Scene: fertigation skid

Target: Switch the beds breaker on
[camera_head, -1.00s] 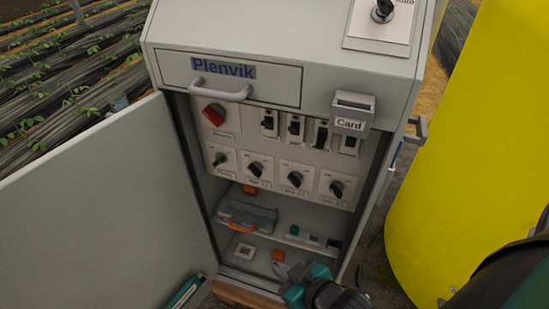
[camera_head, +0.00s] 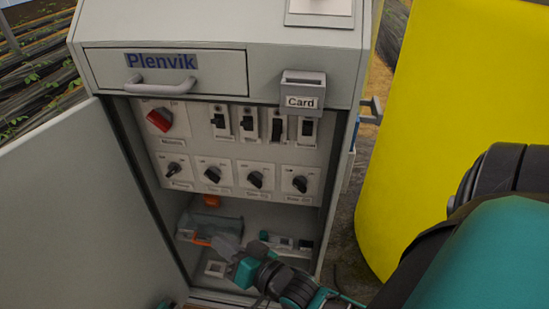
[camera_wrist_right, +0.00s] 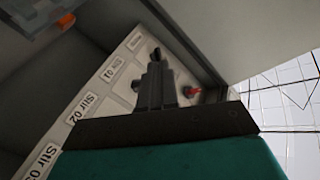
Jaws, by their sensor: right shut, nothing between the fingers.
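Several small breakers with dark levers sit in a row in the open grey cabinet, in the head view: a first (camera_head: 220,123), a second (camera_head: 247,125), a third (camera_head: 278,127) and a fourth (camera_head: 308,130). Their labels are too small to read, so I cannot tell which is the beds breaker. My right gripper (camera_head: 228,246) is low in the cabinet mouth, below the breakers and the knobs. In the right wrist view its fingers (camera_wrist_right: 155,86) are together and empty, pointing towards the panel. My left gripper does not show.
A red rotary switch (camera_head: 159,120) sits left of the breakers, with black knobs (camera_head: 255,179) below. A card holder (camera_head: 302,93) juts out above the right breakers. The open door (camera_head: 60,210) fills the left. A grey case (camera_head: 210,226) lies inside. A yellow tank (camera_head: 430,110) stands right.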

